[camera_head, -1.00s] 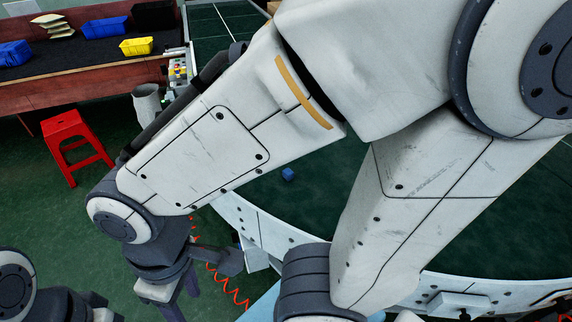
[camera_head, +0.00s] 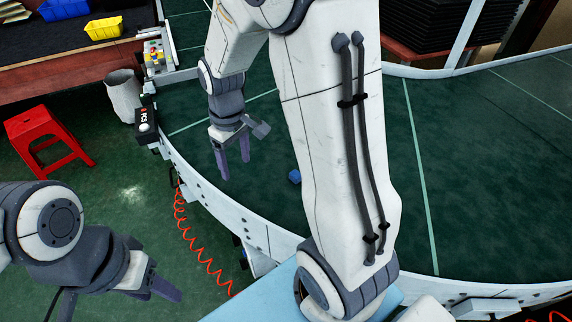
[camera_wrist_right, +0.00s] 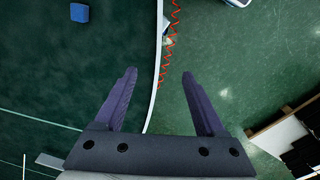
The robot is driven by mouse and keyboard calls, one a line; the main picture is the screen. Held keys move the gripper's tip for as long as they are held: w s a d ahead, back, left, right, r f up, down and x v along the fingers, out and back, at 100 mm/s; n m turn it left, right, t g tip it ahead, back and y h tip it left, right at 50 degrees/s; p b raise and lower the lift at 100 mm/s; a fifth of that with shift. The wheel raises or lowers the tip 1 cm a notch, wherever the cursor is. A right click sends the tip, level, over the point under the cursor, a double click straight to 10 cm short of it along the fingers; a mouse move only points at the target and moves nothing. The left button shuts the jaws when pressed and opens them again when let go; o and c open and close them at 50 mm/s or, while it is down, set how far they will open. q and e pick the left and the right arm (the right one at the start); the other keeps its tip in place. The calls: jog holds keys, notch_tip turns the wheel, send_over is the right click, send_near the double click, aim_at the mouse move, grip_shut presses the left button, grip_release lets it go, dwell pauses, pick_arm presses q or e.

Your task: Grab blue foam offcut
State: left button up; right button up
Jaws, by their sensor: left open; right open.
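The blue foam offcut (camera_head: 294,176) is a small blue block on the dark green belt of the curved conveyor. It also shows near the top left of the right wrist view (camera_wrist_right: 79,13). My right gripper (camera_head: 234,166) is open and empty, fingers pointing down, left of the offcut and apart from it. In the right wrist view its two purple fingers (camera_wrist_right: 159,76) are spread, with the belt's pale rim between them. My left gripper (camera_head: 150,284) is at the lower left, over the floor beside the conveyor, open and far from the offcut.
The conveyor's white rim (camera_head: 205,185) curves around the belt. A red stool (camera_head: 45,145) and a grey bin (camera_head: 124,97) stand on the floor at left. A yellow tray (camera_head: 103,28) sits on the table behind. The belt around the offcut is clear.

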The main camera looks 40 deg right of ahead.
jog(key=d+f, duration=0.4)
jog(key=d, duration=0.2)
jog(key=w+d+f+m, duration=0.1)
jog(key=d+f, duration=0.4)
jog(key=d, duration=0.2)
jog(key=d+f+m, duration=0.1)
jog(key=d+f, duration=0.3)
jog(key=d, duration=0.2)
jog(key=shift+w+d+f, duration=0.2)
jog(key=shift+w+d, duration=0.15)
jog(key=f, duration=0.3)
jog(key=f+p, duration=0.1)
jog(key=shift+s+a+f, duration=0.2)
jog(key=shift+s+f, duration=0.15)
jog(key=shift+f, duration=0.5)
grip_shut()
